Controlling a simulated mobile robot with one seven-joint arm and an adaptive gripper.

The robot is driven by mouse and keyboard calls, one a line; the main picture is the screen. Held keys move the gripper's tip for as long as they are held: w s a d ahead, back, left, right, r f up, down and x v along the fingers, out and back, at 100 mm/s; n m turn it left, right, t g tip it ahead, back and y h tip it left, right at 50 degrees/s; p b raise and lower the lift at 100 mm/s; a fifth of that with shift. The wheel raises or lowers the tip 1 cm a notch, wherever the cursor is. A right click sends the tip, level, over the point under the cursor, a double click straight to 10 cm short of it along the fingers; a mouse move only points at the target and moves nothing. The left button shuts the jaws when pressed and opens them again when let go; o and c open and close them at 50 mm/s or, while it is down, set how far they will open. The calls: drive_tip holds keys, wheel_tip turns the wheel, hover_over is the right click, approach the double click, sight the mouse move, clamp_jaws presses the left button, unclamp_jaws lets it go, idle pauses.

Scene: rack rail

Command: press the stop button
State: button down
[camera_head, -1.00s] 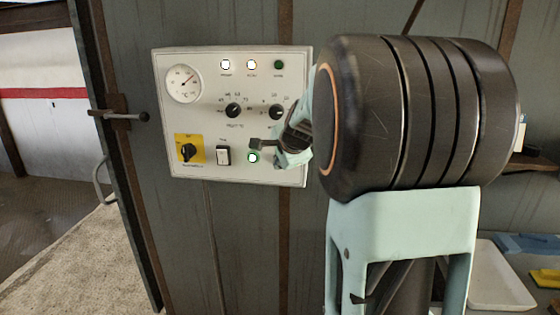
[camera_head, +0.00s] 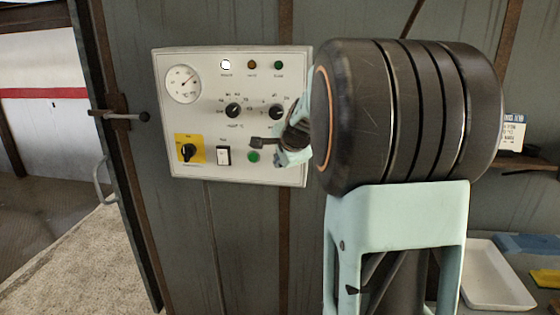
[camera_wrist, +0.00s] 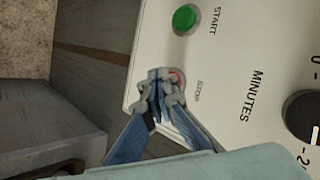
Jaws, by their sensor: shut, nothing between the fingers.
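The stop button (camera_wrist: 177,76) shows in the wrist view as a small red edge beside the word STOP, mostly covered by my fingertips. My gripper (camera_wrist: 164,84) is shut, with its fingertips over the button; I cannot tell how far it is pressed in. The green start button (camera_wrist: 185,18) is clear of the fingers. In the head view my gripper (camera_head: 283,152) is in front of the lower right of the white control panel (camera_head: 205,122) and hides the stop button. The start button (camera_head: 253,157) there is unlit.
The left lamp (camera_head: 226,65) is lit; the amber lamp (camera_head: 252,65) is dark. A white tray (camera_head: 482,292) is at lower right.

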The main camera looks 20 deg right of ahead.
drive_tip(key=shift+s, duration=0.1)
drive_tip(key=shift+s+a, duration=0.4)
drive_tip(key=shift+s, duration=0.2)
drive_tip(key=shift+a, duration=0.1)
drive_tip(key=s+a, duration=0.1)
drive_tip(key=s, duration=0.1)
drive_tip(key=s+a, duration=0.1)
drive_tip(key=s, duration=0.1)
drive_tip(key=shift+s+a, duration=0.1)
drive_tip(key=shift+a, duration=0.25)
idle(0.5)
